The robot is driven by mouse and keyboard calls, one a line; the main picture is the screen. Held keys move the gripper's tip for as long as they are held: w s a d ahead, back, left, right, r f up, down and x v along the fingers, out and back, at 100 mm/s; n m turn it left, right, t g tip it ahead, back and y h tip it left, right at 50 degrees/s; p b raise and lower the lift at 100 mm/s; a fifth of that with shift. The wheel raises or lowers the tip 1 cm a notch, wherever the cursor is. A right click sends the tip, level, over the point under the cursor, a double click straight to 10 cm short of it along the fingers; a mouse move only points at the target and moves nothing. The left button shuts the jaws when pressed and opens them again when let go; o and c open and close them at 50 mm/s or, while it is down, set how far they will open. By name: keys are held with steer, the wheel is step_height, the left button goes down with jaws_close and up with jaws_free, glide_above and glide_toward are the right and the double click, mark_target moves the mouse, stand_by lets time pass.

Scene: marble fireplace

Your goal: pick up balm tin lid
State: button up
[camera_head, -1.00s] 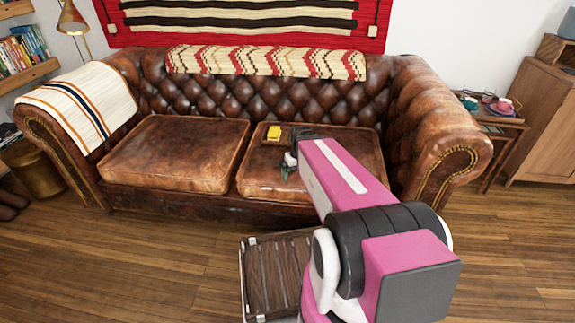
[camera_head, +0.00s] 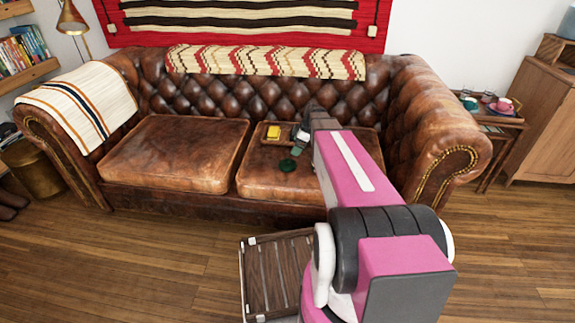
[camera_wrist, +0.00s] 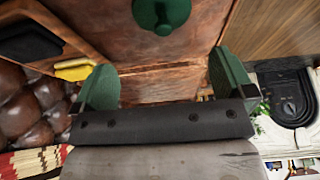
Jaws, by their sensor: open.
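A round dark green lid (camera_head: 287,165), which I take as the balm tin lid, lies on the right seat cushion of the brown leather sofa. The lid is beyond the fingertips.
A wooden tray (camera_head: 262,136) with a yellow block (camera_head: 273,131) is behind the lid, left of my gripper. A dark object (camera_wrist: 30,40) is also in the tray. The sofa's tufted back (camera_head: 225,98) rises behind. The left cushion (camera_head: 175,152) is clear.

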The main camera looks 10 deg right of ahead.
mark_target(289, 159)
steer(key=x, duration=0.5)
steer(key=shift+f, duration=0.1)
steer(key=shift+a+x, duration=0.15)
steer(key=shift+x, duration=1.2)
steer(key=shift+a+x, duration=0.1)
steer(key=shift+x, duration=1.25)
steer(key=shift+s, duration=0.1)
steer(key=shift+c, duration=0.3)
steer(key=c, duration=0.5)
